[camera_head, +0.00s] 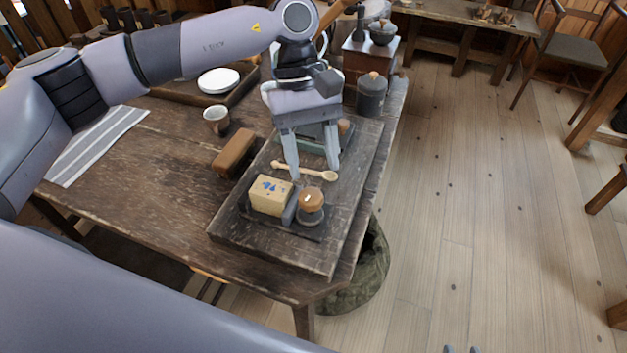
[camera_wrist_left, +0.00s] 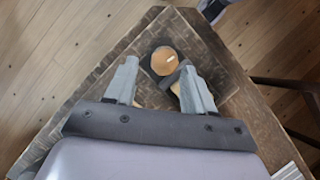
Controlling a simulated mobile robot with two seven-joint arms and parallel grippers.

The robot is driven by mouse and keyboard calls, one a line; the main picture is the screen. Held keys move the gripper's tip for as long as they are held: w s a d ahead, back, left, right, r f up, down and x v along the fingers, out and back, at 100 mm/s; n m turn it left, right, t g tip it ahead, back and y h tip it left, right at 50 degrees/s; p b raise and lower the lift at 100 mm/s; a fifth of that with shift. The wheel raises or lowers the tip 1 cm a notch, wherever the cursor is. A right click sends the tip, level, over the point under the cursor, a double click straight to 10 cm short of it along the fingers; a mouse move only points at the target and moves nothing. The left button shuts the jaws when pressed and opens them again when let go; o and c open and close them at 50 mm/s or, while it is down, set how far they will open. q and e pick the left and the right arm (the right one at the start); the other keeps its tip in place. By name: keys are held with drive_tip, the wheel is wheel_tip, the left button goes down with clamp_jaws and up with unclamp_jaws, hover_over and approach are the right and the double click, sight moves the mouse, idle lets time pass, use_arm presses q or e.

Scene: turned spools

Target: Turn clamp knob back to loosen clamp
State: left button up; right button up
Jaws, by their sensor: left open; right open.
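The clamp knob (camera_head: 311,200) is a round wooden knob with a small white mark on top, on a dark base at the near end of the work board. It also shows in the left wrist view (camera_wrist_left: 163,61). A pale block with blue marks (camera_head: 269,194) sits beside it, with a grey jaw (camera_head: 290,211) between them. My left gripper (camera_head: 314,172) is open and empty, pointing down above the board, behind the knob in the head view. In the left wrist view the knob appears between and beyond the fingers. My right gripper (camera_head: 461,349) is open; only its fingertips show at the bottom edge.
A wooden spoon (camera_head: 305,171) lies on the board (camera_head: 230,224) near my left fingers. A brown block (camera_head: 234,152), a cup (camera_head: 216,120) and a lidded dark jar (camera_head: 371,94) stand around it. A green sack (camera_head: 365,283) is below the table edge.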

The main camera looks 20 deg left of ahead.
sight(310, 193)
use_arm(q)
drive_tip(key=shift+y, duration=0.3)
drive_tip(key=x, duration=0.4)
drive_tip(key=a+p+x, duration=0.1)
drive_tip(key=x, duration=0.1)
drive_tip(key=shift+w+f, duration=0.2)
drive_tip(key=shift+f, duration=0.1)
drive_tip(key=c, duration=0.8)
